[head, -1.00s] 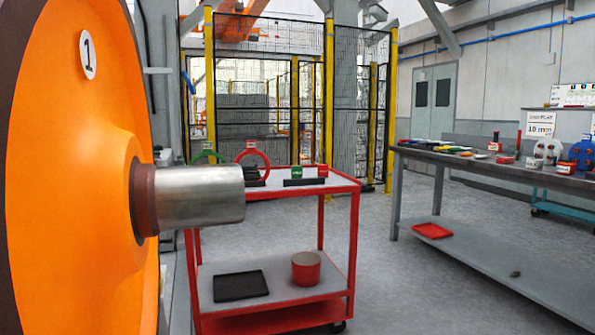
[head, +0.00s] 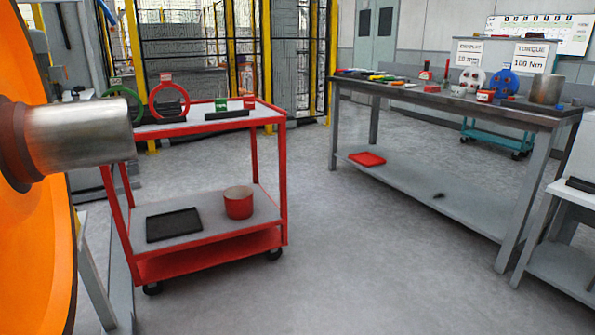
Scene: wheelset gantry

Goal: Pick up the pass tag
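I cannot make out a pass tag for certain in the head view. Several small coloured items lie on the long grey workbench (head: 470,104) at the right, among them green, yellow, blue and red ones (head: 385,77), too small to identify. The red cart (head: 268,120) at the left carries a green ring (head: 138,98), a red ring (head: 186,88), a small green item (head: 221,105) and a small red item (head: 249,102) on its top. Neither of my grippers is in view.
An orange wheel (head: 35,255) with a steel axle end (head: 85,135) stands close at the left. The cart's lower shelf holds a black tray (head: 174,225) and a red pot (head: 238,203). A red tray (head: 367,159) lies on the bench's lower shelf. Floor between cart and bench is clear.

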